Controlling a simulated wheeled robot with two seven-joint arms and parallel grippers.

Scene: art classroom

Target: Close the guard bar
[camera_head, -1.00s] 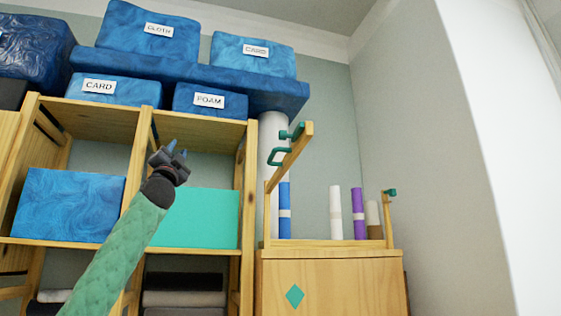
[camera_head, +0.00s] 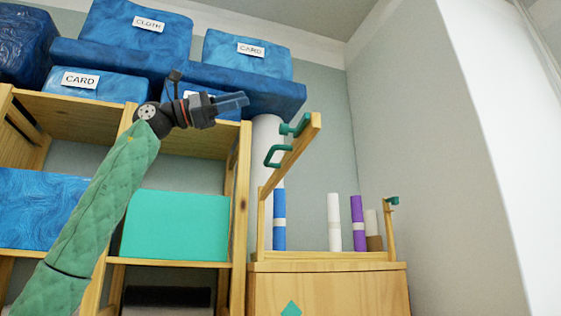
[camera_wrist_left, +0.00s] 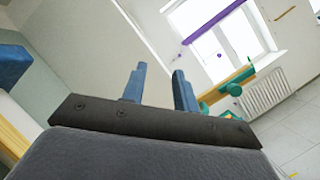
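The wooden guard bar (camera_head: 289,158) is raised, tilting up to the right from its left post on top of the cabinet. It carries a green handle (camera_head: 275,157) and a green fitting (camera_head: 295,125) near its upper end. A green catch (camera_head: 392,201) sits on the short right post, well apart from the bar. My left gripper (camera_head: 236,102) is left of the bar's upper end, pointing right, empty and not touching it. In the left wrist view its two blue fingers (camera_wrist_left: 158,88) stand apart, with the bar and green parts (camera_wrist_left: 228,84) to their right. My right gripper is not in view.
Rolls, including a purple one (camera_head: 357,222), stand behind the bar on the cabinet (camera_head: 335,290). Wooden shelving (camera_head: 240,190) with blue boxes and a teal box (camera_head: 175,225) is at left. The space right of the rack is clear up to the wall.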

